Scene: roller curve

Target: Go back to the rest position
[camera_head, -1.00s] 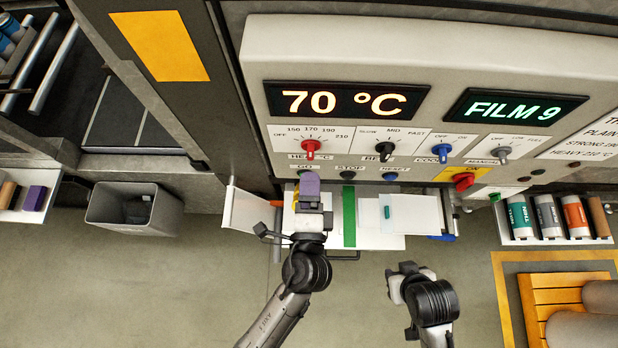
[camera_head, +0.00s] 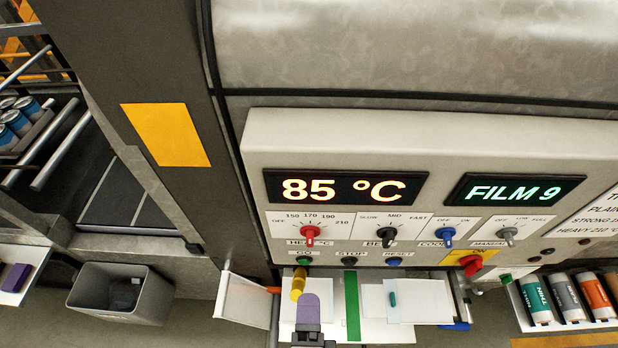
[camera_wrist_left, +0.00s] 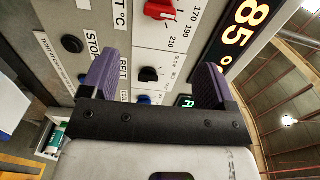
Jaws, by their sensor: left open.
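My left gripper (camera_head: 308,308) is at the bottom of the head view, its purple finger pads in front of the machine's shelf, below the green GO button (camera_head: 304,261). In the left wrist view the two purple fingers (camera_wrist_left: 154,80) stand wide apart with nothing between them. They face the control panel (camera_head: 350,150), with the black belt knob (camera_wrist_left: 148,75) showing between them. My right gripper is not in the head view.
The displays read 85 °C (camera_head: 345,188) and FILM 9 (camera_head: 515,190). Below the panel are white sheets (camera_head: 375,325), a green strip (camera_head: 352,305) and a yellow piece (camera_head: 298,283). A grey bin (camera_head: 120,295) stands left; a rack of rolls (camera_head: 565,300) is at right.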

